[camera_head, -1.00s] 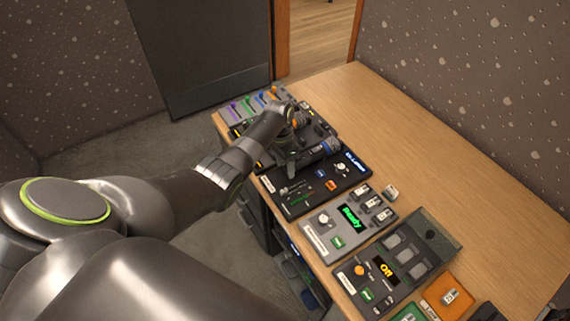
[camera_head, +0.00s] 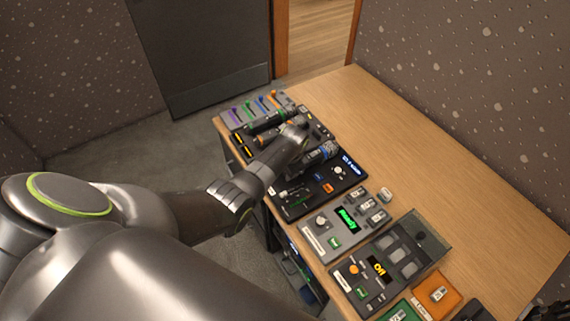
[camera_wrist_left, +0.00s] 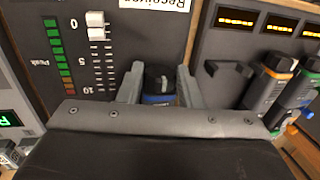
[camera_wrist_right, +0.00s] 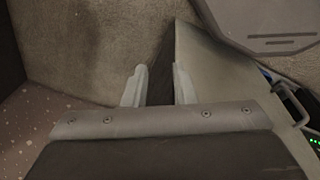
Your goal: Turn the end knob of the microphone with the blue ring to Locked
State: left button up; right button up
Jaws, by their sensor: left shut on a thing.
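The microphone with the blue ring (camera_head: 322,152) lies at the receiver panel in the head view. In the left wrist view its dark end knob (camera_wrist_left: 158,80) and blue ring (camera_wrist_left: 158,99) show between the fingers. My left gripper (camera_wrist_left: 160,84) is shut on this end, one finger on each side; its fingers are partly hidden by my wrist in the head view (camera_head: 302,156). The knob's marking cannot be read. My right gripper (camera_wrist_right: 158,86) is open and empty, outside the head view.
Coloured faders (camera_head: 262,102) stand at the far end. The table's right side (camera_head: 440,150) is bare wood.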

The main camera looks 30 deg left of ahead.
pick_arm(q)
jog(key=shift+y, duration=0.4)
jog(key=o, duration=1)
jog(key=shift+d+r, duration=0.15)
jog(key=shift+r, duration=0.4)
jog(key=v, duration=1.6)
jog(key=shift+s+r, duration=0.1)
jog(key=shift+s, duration=0.25)
